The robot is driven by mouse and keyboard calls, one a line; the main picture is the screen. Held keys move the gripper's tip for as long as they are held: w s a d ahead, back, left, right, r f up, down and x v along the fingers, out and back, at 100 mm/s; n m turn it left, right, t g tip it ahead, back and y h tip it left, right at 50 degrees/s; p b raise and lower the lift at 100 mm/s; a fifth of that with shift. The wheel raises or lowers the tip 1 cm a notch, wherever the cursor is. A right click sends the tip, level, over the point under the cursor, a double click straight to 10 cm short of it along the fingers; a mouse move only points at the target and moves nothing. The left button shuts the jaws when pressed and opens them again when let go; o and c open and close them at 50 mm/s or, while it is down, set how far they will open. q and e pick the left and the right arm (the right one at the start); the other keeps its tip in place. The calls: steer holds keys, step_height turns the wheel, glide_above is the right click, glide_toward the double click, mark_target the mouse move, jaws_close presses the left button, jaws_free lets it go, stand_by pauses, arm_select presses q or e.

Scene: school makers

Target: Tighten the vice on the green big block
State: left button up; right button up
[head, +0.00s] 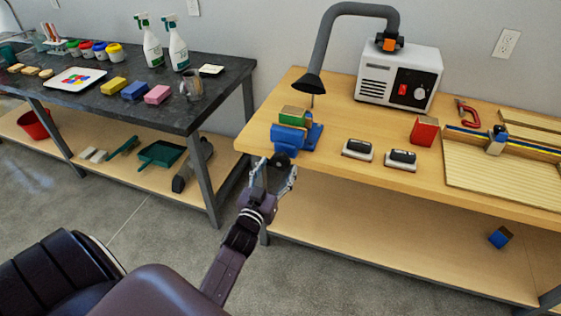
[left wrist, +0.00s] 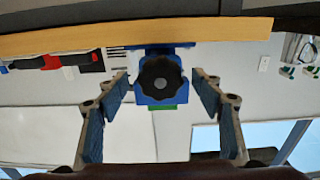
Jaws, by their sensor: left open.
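The blue vice (head: 288,137) is at the left front corner of the wooden workbench. The green big block (head: 294,114) sits in the top of the vice; the left wrist view, which is upside down, shows a sliver of it (left wrist: 168,107). The vice's black knob (left wrist: 160,80) faces my left gripper, and in the head view it shows just at the gripper (head: 279,161). My left gripper (head: 274,172) is open and empty, with one finger on each side of the knob in the wrist picture and apart from it. My right gripper is not in view.
A fume extractor (head: 400,75) with a bent hose stands at the back of the workbench (head: 330,115). Two black-topped erasers (head: 357,149) and a red block (head: 424,131) lie right of the vice. A dark table (head: 200,105) stands left across a gap.

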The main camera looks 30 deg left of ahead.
arm_select(q)
steer(key=shift+x, duration=1.5)
steer(key=c, duration=1.2)
steer(key=shift+o, duration=0.2)
steer(key=shift+m, duration=0.4)
steer(key=o, duration=1.2)
steer(key=shift+c, duration=0.2)
